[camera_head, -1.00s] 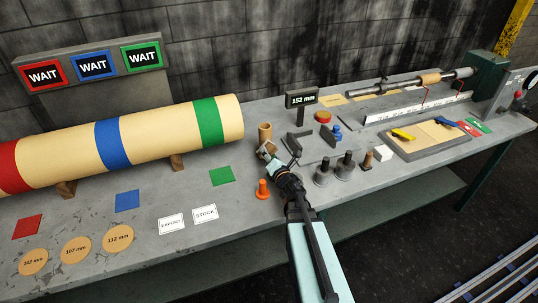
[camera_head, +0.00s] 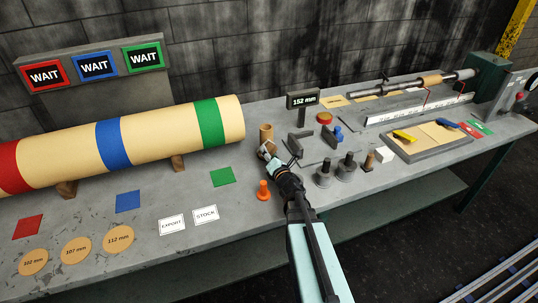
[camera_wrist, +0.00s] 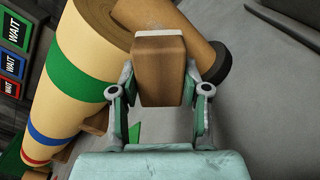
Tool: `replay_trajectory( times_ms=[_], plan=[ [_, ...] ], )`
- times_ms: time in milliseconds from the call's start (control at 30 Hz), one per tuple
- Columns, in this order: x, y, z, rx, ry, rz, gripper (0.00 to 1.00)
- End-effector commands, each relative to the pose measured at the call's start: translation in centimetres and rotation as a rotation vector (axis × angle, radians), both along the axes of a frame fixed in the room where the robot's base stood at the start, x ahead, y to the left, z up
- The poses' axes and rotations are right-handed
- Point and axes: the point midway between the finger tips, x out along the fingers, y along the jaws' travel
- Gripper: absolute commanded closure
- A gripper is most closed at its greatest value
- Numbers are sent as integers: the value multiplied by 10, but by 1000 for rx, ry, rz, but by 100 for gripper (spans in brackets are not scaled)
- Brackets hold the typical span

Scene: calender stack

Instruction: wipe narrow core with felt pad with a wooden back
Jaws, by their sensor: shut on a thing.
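My gripper (camera_wrist: 159,98) is shut on the felt pad with a wooden back (camera_wrist: 160,72), a brown block with a pale felt face at its far end. The narrow core (camera_head: 265,132) is a brown tube standing upright on the bench beside the large roll's right end. In the wrist view the core (camera_wrist: 196,40) lies just beyond the pad and is partly hidden by it, with a dark ring at its foot. The felt end is very close to the core; I cannot tell whether they touch. In the head view my gripper (camera_head: 268,150) is just in front of the core.
The large striped roll (camera_head: 150,134) lies to the left. An orange peg (camera_head: 263,190) stands close in front of my gripper. Two grey weights (camera_head: 335,171), a "152 mm" display (camera_head: 303,99) and a tray (camera_head: 428,148) stand to the right.

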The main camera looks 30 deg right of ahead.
Motion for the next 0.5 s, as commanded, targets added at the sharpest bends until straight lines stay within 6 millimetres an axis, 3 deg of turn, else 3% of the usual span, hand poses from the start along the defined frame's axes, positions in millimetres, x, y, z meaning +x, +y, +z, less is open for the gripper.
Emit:
replay_trajectory(
  times_ms=[500],
  plan=[
    [10, -1, 0, 0, 0, 0, 87]
  ],
)
